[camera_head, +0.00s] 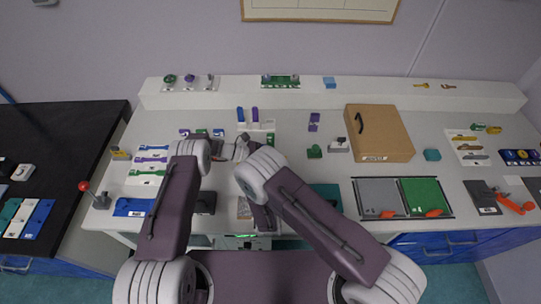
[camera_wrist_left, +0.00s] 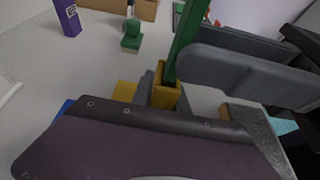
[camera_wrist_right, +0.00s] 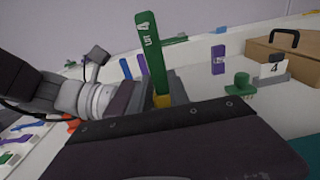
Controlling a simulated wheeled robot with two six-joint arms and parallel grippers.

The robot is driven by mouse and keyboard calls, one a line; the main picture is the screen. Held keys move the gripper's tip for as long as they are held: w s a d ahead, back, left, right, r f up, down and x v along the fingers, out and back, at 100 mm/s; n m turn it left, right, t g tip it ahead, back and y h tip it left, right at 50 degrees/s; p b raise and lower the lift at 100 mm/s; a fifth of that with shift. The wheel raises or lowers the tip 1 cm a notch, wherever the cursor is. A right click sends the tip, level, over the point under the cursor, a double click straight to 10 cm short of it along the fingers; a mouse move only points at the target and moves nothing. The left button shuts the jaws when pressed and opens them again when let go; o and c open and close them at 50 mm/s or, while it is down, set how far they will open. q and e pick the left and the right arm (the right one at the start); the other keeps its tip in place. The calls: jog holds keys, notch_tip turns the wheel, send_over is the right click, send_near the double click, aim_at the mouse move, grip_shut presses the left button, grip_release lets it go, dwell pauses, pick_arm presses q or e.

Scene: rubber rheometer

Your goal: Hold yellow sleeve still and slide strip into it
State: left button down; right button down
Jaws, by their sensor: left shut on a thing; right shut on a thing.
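The yellow sleeve (camera_wrist_left: 167,98) shows in the left wrist view, between the fingers of my left gripper (camera_wrist_left: 155,96). The green strip (camera_wrist_left: 187,40) stands upright with its lower end at the sleeve's top opening and appears to be inside it; how deep I cannot tell. In the right wrist view the tall green strip (camera_wrist_right: 151,60) carries white lettering and rises above the yellow sleeve (camera_wrist_right: 161,101). My right gripper (camera_wrist_right: 168,88) is shut on the strip just above the sleeve. In the head view the arms meet over the table and largely hide both parts.
A cardboard box (camera_head: 379,133) stands at the back right. A green stamp-like block (camera_head: 314,151) and a purple block (camera_head: 313,122) stand behind my grippers. Grey and green mats (camera_head: 378,197) lie at the right, and a card of coloured strips (camera_head: 150,160) at the left.

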aim_at(271, 136)
jog(key=shift+f, duration=0.85)
jog(key=c, duration=1.2)
grip_release()
jog(key=shift+o, duration=0.2)
notch_tip(271, 136, up, 10)
jog(key=shift+d+r, duration=0.1)
pick_arm(q)
jog(key=c, duration=1.2)
grip_release()
